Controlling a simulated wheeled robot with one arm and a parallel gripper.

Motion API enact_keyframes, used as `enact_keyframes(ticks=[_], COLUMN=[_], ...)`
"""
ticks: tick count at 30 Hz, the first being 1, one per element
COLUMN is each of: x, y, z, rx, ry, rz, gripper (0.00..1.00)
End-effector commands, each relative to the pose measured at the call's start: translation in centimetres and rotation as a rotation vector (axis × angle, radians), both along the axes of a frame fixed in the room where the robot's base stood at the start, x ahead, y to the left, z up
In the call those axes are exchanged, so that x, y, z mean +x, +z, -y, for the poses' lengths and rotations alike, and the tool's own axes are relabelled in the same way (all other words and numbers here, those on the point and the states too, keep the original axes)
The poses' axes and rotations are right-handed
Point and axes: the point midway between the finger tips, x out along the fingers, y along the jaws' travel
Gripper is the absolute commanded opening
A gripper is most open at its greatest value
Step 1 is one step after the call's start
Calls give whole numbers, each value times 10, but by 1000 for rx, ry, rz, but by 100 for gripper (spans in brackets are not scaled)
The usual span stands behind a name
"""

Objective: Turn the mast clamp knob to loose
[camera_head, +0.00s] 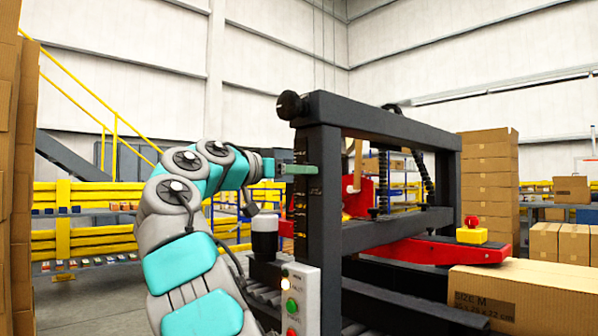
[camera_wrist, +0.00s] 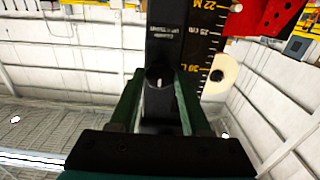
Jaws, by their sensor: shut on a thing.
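A dark knob (camera_wrist: 158,98) with a short pale mark sits on the face of the black mast (camera_wrist: 166,45) in the wrist view. My gripper (camera_head: 302,169) reaches the mast's left side in the head view, with its green fingers level. In the wrist view the fingers of my gripper (camera_wrist: 158,80) stand on both sides of the knob, shut on it. The knob is hidden behind the fingers in the head view. A small label above the knob is too blurred to read.
A scale (camera_wrist: 209,45) with yellow marks runs beside the mast. Another black knob (camera_head: 292,105) sticks out at the frame's top left. A control box (camera_head: 298,296) with buttons and a black-and-white cylinder (camera_head: 265,238) stand below my gripper. A red arm (camera_head: 440,250) extends right.

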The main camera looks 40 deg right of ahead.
Motion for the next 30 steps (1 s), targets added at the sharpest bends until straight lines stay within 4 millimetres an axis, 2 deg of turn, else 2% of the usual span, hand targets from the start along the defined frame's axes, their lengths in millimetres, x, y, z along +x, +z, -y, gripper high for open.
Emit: enact_keyframes(ticks=[11, 30], x=[-1, -1], y=[4, 6], z=[-1, 0], rx=[-12, -59], ry=[-1, -2], rz=[-160, -758], gripper=[0, 0])
